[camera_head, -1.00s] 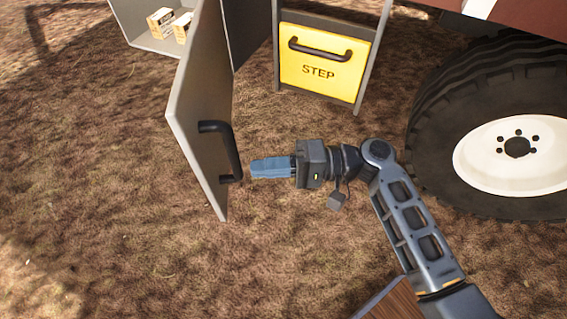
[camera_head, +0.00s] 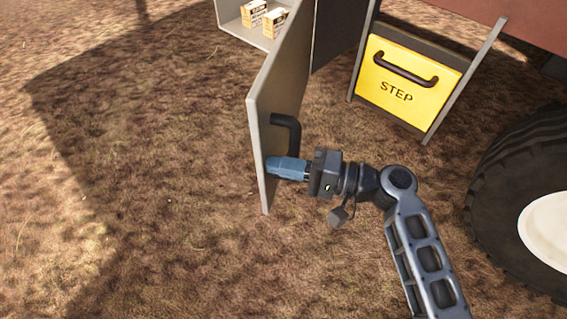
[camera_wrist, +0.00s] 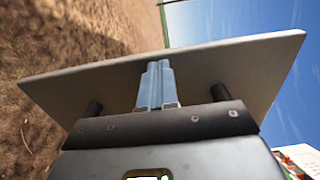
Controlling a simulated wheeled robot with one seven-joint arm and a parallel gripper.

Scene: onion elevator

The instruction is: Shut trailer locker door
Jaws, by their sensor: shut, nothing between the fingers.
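The locker door (camera_head: 284,88) is a grey panel that stands wide open, swung out from the locker (camera_head: 240,22) at the top of the head view. Its black bar handle (camera_head: 287,121) is on the face turned toward my arm. My gripper (camera_head: 272,165) is shut and empty, with its blue fingers pointing left at the door near the handle's lower end. In the wrist view the fingertips (camera_wrist: 159,68) lie against or very close to the door panel (camera_wrist: 215,68), between the two handle posts (camera_wrist: 221,93). I cannot tell for certain whether they touch.
Small boxes (camera_head: 263,18) sit inside the locker. A yellow STEP panel (camera_head: 405,85) with a black handle is right of the door. A large tyre (camera_head: 515,170) stands at the far right. The brown ground left of the door is clear.

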